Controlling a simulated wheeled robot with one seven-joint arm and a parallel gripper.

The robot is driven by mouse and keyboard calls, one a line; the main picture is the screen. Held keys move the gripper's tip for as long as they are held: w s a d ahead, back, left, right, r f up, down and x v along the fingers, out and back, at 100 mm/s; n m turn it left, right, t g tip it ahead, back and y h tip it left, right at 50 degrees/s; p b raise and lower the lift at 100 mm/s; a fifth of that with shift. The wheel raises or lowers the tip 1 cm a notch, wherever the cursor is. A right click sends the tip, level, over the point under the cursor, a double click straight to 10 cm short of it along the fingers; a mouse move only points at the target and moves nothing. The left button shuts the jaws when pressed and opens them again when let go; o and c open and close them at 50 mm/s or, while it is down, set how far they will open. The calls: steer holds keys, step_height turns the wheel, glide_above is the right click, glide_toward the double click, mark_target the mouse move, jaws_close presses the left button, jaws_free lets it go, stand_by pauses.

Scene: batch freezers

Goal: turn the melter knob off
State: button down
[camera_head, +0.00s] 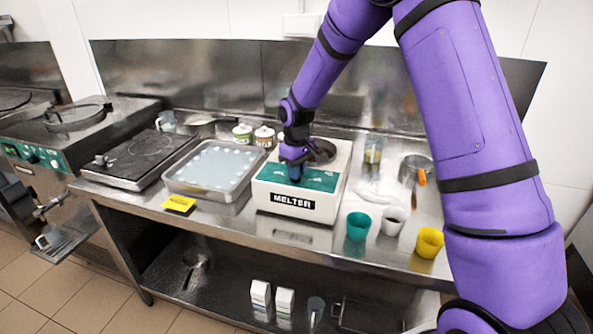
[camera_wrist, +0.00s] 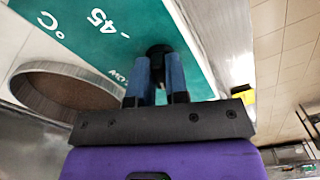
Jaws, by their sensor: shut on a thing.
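The melter (camera_head: 296,204) is a white box with a green top panel and a black "MELTER" label, standing on the steel counter. Its round well (camera_head: 322,152) shows behind my gripper, and again at the left of the wrist view (camera_wrist: 68,88). The knob (camera_wrist: 158,51) is small and black on the green panel, between my fingertips. My gripper (camera_wrist: 160,72) has two blue fingers shut on the knob. In the head view my gripper (camera_head: 295,172) points down onto the green panel and covers the knob. The knob's pointer is hidden, so its setting cannot be told.
Canisters (camera_head: 264,137) stand behind.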

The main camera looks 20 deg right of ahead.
steer(key=shift+n, duration=0.4)
steer(key=c, duration=1.1)
jaws_free()
step_height(320, 180, up, 11)
steer(key=shift+f, duration=0.1)
